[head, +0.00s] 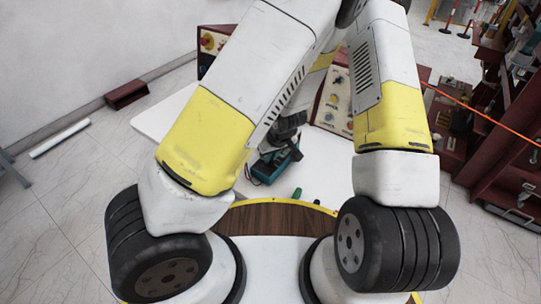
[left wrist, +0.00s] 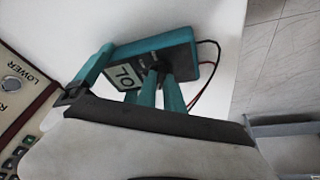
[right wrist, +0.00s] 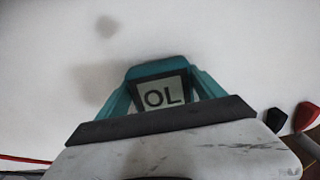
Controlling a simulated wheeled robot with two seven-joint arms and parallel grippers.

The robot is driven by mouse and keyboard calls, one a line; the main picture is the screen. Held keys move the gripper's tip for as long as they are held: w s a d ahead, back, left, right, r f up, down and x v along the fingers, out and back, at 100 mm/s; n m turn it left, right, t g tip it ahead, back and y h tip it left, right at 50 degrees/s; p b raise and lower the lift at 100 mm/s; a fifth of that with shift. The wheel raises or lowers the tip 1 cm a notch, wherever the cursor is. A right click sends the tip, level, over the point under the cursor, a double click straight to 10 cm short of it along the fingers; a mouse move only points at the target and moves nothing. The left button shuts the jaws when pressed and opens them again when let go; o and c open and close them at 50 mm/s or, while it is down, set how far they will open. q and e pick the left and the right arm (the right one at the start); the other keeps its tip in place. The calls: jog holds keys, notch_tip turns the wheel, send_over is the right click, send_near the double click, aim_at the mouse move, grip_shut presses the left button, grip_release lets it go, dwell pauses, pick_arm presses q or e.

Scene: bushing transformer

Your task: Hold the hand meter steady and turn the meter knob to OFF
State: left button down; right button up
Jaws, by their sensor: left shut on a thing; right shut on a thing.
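The hand meter (head: 268,169) has a teal case and stands over the white table, partly hidden by my arms in the head view. Its display (right wrist: 164,94) reads "OL" in the right wrist view, and shows tilted in the left wrist view (left wrist: 124,76). My left gripper (left wrist: 158,78) has its teal fingers together on the knob (left wrist: 153,77) on the meter's face; the knob is mostly hidden, so its setting cannot be read. My right gripper (right wrist: 163,80) is shut on the meter at its display end, its fingers at either side of the display.
The white table (head: 170,122) is mostly clear around the meter. Green-handled items (head: 297,193) lie near its front edge. A control panel (head: 336,100) stands at the back. Red and black leads (left wrist: 214,62) run from the meter. A red piece (right wrist: 306,116) shows at the right.

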pick_arm(q)
jog(key=c, duration=1.5)
grip_release()
jog(key=shift+o, duration=0.2)
jog(key=shift+r, duration=0.1)
notch_tip(320, 180, up, 10)
jog(key=shift+o, duration=0.5)
